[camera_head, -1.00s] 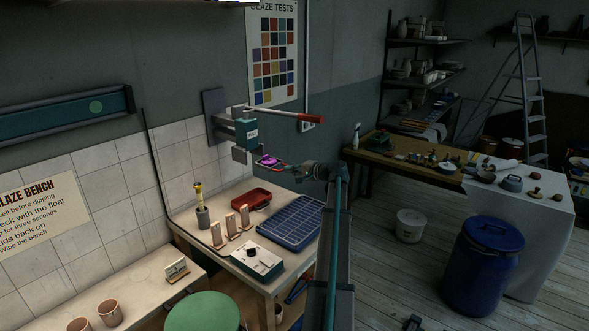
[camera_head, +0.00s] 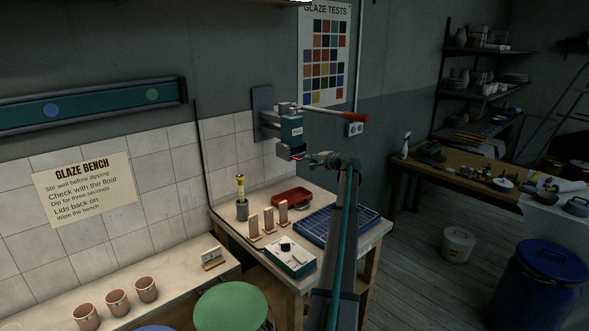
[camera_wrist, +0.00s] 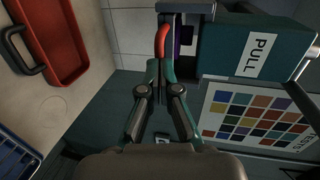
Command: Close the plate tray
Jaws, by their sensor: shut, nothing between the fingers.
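The teal wall press (camera_head: 291,130) hangs above the bench and shows in the wrist view with a "PULL" label (camera_wrist: 258,55). Its plate tray is low at the press, with a little purple (camera_wrist: 184,38) showing beside the press body. The tray's red curved handle (camera_wrist: 162,39) is at my fingertips. My gripper (camera_wrist: 162,70) is shut and empty, its fingertips at the handle; contact is hard to tell. In the head view my gripper (camera_head: 312,158) is just right of the press's lower part. Most of the tray is hidden by the press.
A red-handled lever (camera_head: 350,116) sticks out from the press top. Below on the bench are a red tray (camera_head: 291,198), a blue rack (camera_head: 325,226), wooden stands (camera_head: 269,221) and a white box (camera_head: 290,257). The air right of the press is free.

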